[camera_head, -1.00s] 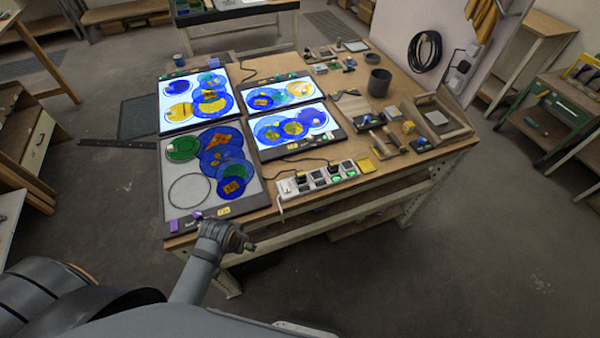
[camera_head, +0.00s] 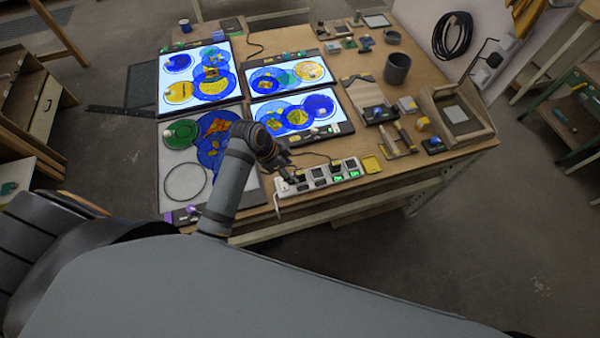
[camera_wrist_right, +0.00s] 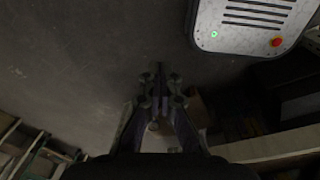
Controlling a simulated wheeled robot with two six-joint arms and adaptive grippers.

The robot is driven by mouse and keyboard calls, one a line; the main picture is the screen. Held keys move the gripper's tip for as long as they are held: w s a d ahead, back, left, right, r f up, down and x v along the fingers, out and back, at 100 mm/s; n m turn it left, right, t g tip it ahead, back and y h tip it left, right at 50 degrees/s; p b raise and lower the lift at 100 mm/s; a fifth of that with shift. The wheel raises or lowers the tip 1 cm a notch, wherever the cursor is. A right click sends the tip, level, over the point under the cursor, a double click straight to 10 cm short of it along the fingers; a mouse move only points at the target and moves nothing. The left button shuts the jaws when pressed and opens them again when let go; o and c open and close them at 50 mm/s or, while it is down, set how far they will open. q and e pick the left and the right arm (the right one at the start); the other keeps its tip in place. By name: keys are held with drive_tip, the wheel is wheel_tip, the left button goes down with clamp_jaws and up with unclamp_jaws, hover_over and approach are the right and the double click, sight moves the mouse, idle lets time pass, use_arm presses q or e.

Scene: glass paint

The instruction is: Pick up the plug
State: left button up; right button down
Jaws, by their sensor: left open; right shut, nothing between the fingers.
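A white power strip (camera_head: 346,178) lies along the table's front edge, with green-lit switches and dark plugs with cords. One dark plug (camera_head: 300,180) is at its left end, beside my left gripper (camera_head: 286,167). I cannot tell whether the gripper touches this plug. Another dark plug (camera_head: 335,165) sits further right on the strip. My left gripper is open over the left end of the strip, its fingers small and partly hidden by my wrist. In the right wrist view, my right gripper (camera_wrist_right: 160,88) is shut and empty above the dark floor.
The front-left glass panel (camera_head: 178,159) is unlit and partly covered by my left arm. Three other panels with coloured circles are lit. A yellow pad (camera_head: 372,164), a grey cup (camera_head: 397,68) and a wooden frame (camera_head: 478,133) stand to the right.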

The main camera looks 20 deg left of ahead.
sight(298, 172)
use_arm(q)
drive_tip(key=shift+w+d+f, duration=0.2)
drive_tip(key=shift+f, duration=0.35)
drive_tip(key=shift+w+f, duration=0.4)
drive_tip(key=shift+f, duration=0.05)
drive_tip(key=shift+w+d+f+p, duration=0.3)
drive_tip(key=shift+w+f+p, duration=0.45)
drive_tip(key=shift+f, duration=0.1)
drive_tip(key=shift+p+x, duration=0.35)
drive_tip(key=shift+x, duration=0.85)
drive_tip(key=shift+f, duration=0.55)
drive_tip(key=c, duration=0.8)
clamp_jaws()
use_arm(e)
drive_tip(key=w+r, duration=0.2)
drive_tip(key=w, duration=0.1)
drive_tip(key=shift+r, duration=0.3)
